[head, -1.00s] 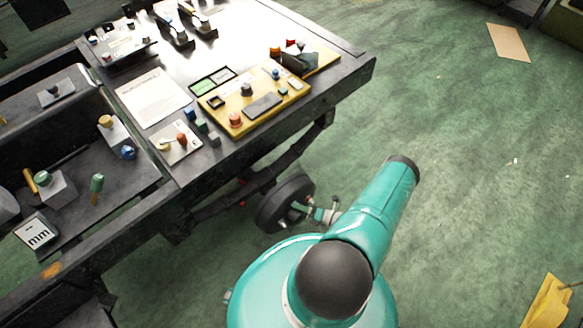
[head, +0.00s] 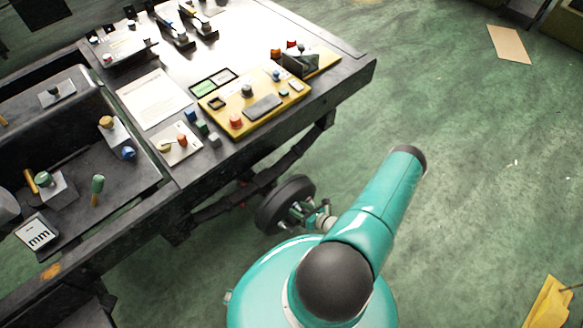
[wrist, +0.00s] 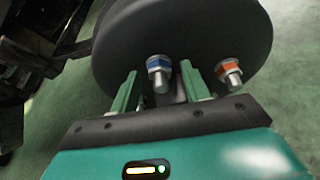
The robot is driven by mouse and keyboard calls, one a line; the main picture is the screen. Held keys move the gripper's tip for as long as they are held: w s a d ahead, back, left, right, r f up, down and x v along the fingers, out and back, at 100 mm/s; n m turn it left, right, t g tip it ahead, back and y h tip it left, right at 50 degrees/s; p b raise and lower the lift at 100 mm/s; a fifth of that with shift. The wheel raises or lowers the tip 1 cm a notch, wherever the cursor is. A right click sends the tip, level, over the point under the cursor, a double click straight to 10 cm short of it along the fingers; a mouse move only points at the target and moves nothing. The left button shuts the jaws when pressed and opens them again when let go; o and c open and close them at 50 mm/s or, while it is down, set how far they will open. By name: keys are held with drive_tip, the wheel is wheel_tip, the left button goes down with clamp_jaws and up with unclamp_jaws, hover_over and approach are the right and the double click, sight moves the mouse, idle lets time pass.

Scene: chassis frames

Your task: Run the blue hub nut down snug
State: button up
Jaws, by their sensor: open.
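The blue hub nut (wrist: 156,64) sits on a silver stud (wrist: 161,85) on the dark round wheel (wrist: 262,30); the stud's end sticks out of it toward me. My gripper (wrist: 159,70) is open, with one green finger on each side of the blue nut. I cannot tell whether either finger touches it. An orange nut (wrist: 229,68) sits on another stud to the right, outside the fingers. In the head view the wheel (head: 272,211) is beneath the bench edge, with my gripper (head: 300,212) at its face; the blue nut is not clear there.
The dark bench (head: 345,85) overhangs the wheel at upper left and carries a yellow control panel (head: 216,104). A grey beam (head: 235,195) runs behind the wheel. Green floor (head: 480,180) lies open to the right, with a yellow object (head: 552,300) at lower right.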

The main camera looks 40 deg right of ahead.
drive_tip(key=n+h, duration=0.2)
drive_tip(key=shift+a+n, duration=0.2)
drive_tip(key=shift+n, duration=0.1)
drive_tip(key=shift+a+n+h, duration=0.1)
drive_tip(key=shift+n+h, duration=0.7)
drive_tip(key=shift+n, duration=0.3)
drive_tip(key=v, duration=1.3)
drive_tip(key=w+r+n+g+y, duration=0.1)
drive_tip(key=w+r+n+y, duration=0.2)
drive_tip(key=r, duration=0.5)
drive_tip(key=w+a+r+n+g+y, duration=0.1)
drive_tip(key=w+r+n+y, duration=0.3)
drive_tip(key=r, duration=0.5)
drive_tip(key=w+r+n+g+y, duration=0.2)
drive_tip(key=w+r+n+y, duration=0.2)
drive_tip(key=w+r+n, duration=0.3)
drive_tip(key=shift+a+r+n, duration=0.2)
drive_tip(key=shift+r+n, duration=0.1)
drive_tip(key=shift+r, duration=0.75)
drive_tip(key=shift+r, duration=0.1)
